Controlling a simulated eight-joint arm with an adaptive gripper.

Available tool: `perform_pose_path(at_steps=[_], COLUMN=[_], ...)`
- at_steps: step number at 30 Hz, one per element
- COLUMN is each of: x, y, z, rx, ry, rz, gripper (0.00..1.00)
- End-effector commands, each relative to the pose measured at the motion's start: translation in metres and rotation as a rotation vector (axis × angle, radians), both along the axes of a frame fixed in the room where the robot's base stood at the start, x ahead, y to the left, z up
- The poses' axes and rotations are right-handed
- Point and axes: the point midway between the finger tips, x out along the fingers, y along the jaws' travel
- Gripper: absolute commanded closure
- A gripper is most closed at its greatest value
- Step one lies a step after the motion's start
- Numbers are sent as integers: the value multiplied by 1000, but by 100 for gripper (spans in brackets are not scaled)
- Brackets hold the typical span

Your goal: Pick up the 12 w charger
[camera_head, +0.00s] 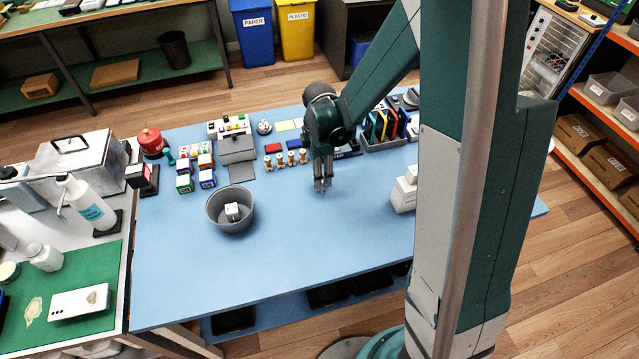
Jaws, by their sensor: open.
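A small white block that looks like the charger (232,210) lies inside a round grey metal bowl (212,214) on the blue table. Its label is too small to read. My gripper (323,188) hangs above the table, to the right of the bowl, with its fingers pointing down. It is open and nothing shows between its fingers. White box-like things (403,193) stand at the right of the table, partly hidden by my arm's column, and I cannot tell what they are.
Small coloured boxes (195,172) stand behind the bowl, with a red canister (151,142) behind them at left. Wooden pegs (287,159) stand behind my gripper. A rack with coloured slabs (385,128) is at the back right. The table's front (270,265) is clear.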

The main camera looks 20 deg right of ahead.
Motion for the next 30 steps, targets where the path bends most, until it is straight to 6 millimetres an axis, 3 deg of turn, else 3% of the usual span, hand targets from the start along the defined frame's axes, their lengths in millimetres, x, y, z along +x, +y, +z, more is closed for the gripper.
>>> perform_pose_path(at_steps=[13, 30], x=[0, -1], y=[0, 0], z=[-41, -44], rx=[0, 0], ry=[0, 0], rz=[0, 0], gripper=[59, 59])
